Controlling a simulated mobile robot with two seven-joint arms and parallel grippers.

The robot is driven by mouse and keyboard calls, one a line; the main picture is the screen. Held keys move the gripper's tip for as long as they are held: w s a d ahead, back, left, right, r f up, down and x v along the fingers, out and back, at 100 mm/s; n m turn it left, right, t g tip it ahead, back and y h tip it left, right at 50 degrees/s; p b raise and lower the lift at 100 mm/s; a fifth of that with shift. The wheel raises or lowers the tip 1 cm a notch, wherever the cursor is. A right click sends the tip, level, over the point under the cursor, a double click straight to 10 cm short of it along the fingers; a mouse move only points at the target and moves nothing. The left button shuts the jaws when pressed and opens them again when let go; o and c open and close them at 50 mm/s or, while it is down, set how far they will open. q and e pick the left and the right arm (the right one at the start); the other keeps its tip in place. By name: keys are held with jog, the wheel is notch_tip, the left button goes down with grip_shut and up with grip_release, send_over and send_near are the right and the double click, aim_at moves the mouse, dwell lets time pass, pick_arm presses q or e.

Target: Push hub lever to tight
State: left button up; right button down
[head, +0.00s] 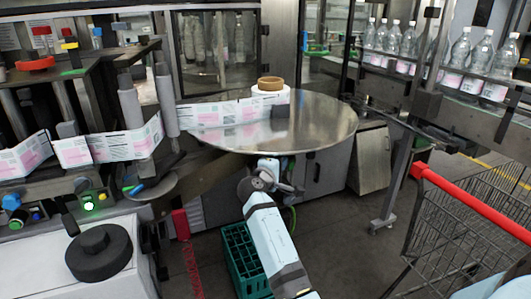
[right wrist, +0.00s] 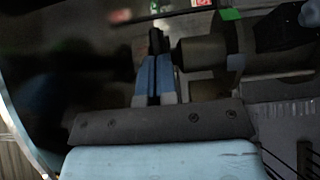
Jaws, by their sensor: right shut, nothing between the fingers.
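My right gripper (head: 268,163) is at the front edge of the round metal disc (head: 310,125), partly under its rim, in the head view. In the right wrist view its two blue fingers (right wrist: 154,75) are shut together with nothing between them. A dark upright piece (right wrist: 155,40) shows at the fingertips; I cannot tell whether it is the hub lever or the finger ends. Right beside it is a dark round hub-like part (right wrist: 200,52) with a green mark (right wrist: 230,14). Whether the fingers touch it is unclear. In the head view the lever is not distinguishable. My left gripper is not in view.
A brown-cored white reel (head: 270,87) stands on the disc, with a printed label web (head: 215,113) running left. A green crate (head: 240,262) is on the floor below. A red-handled cart (head: 470,220) stands at right, and a black roll (head: 98,252) lies at lower left.

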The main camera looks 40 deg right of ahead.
pick_arm(q)
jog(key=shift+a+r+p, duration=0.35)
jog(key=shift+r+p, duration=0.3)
jog(key=shift+p, duration=0.1)
pick_arm(e)
jog(key=shift+n+t+y, duration=0.3)
jog(key=shift+n+t, duration=0.2)
jog(key=shift+t, duration=0.2)
jog(key=d, duration=0.1)
jog(key=s+d, duration=0.1)
jog(key=d, duration=0.1)
jog(key=s+d, duration=0.1)
jog(key=d, duration=0.1)
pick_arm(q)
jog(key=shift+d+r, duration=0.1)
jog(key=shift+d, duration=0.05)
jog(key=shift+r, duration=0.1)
pick_arm(e)
jog(key=shift+s+a+f, duration=0.1)
jog(key=shift+s, duration=0.05)
